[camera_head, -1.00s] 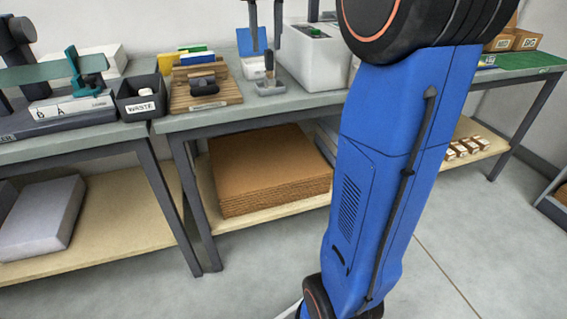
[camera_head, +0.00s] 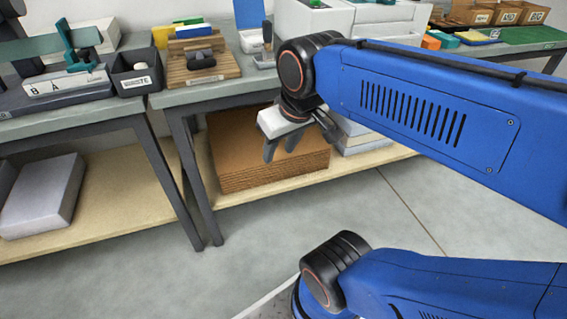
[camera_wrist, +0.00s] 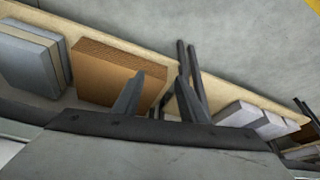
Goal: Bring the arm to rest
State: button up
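My gripper (camera_head: 283,150) hangs from my folded blue arm, in front of the middle bench, with its fingers pointing down. The head view shows the fingers apart with nothing between them. In the wrist view my gripper (camera_wrist: 158,90) also shows two dark fingers spread apart and empty. Behind it the brown cardboard stack (camera_head: 235,165) lies on the lower shelf, and the fingers cover part of it in the head view. The gripper touches nothing that I can see.
The left bench holds a waste bin (camera_head: 137,75); the middle bench holds a wooden block stand (camera_head: 199,70). A grey slab (camera_head: 42,195) lies on the left lower shelf. Small boxes (camera_head: 507,14) stand at the far right. The floor (camera_head: 250,265) in front is clear.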

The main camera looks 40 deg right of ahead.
jog(key=shift+s+a+f, duration=0.15)
jog(key=shift+s+f, duration=0.4)
jog(key=shift+f, duration=0.25)
jog(key=shift+s+a+f, duration=0.1)
jog(key=shift+s+f, duration=0.4)
jog(key=shift+f, duration=0.3)
